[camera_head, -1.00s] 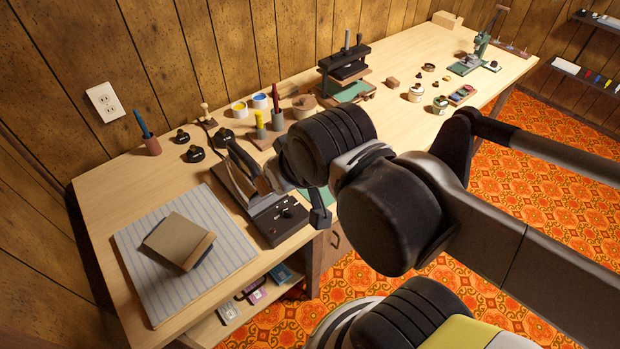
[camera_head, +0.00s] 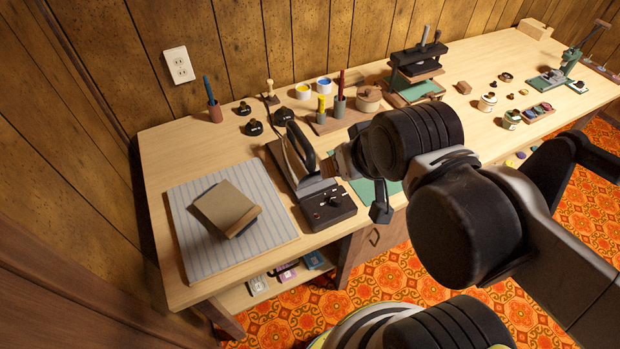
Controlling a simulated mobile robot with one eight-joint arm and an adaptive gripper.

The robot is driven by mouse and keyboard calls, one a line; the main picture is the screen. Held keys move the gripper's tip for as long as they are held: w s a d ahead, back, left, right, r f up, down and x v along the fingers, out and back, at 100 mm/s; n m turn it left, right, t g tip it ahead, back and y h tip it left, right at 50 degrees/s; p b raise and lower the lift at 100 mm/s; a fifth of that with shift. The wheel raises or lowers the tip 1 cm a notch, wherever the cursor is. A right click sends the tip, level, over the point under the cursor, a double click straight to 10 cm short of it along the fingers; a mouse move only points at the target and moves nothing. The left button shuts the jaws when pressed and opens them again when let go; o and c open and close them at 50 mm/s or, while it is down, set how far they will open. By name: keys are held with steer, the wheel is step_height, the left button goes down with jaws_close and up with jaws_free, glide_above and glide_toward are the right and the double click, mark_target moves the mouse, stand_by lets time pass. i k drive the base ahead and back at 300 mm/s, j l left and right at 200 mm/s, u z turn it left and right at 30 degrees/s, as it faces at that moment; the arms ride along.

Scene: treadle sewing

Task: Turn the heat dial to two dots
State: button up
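The heat dial is a small dark knob (camera_head: 332,201) on top of the black control box (camera_head: 320,212) at the front of the iron's stand. Its markings and setting are too small to read. The dark iron (camera_head: 300,150) with its looped handle rests on the stand behind the box. My gripper (camera_head: 343,163) is at the end of my arm, just right of the iron and behind the dial in the picture. I see no contact with the dial.
Left of the stand, a tan block (camera_head: 226,207) lies on a striped pad (camera_head: 190,240). Black round-based tools (camera_head: 254,128), paint cups (camera_head: 303,91) and a press (camera_head: 415,72) stand behind. A green mat (camera_head: 372,190) lies right of the box. The table's front edge is close.

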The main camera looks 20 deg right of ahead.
mark_target(336, 199)
steer(key=k+j+z, duration=0.15)
steer(key=k+z, duration=0.6)
steer(key=z, duration=0.15)
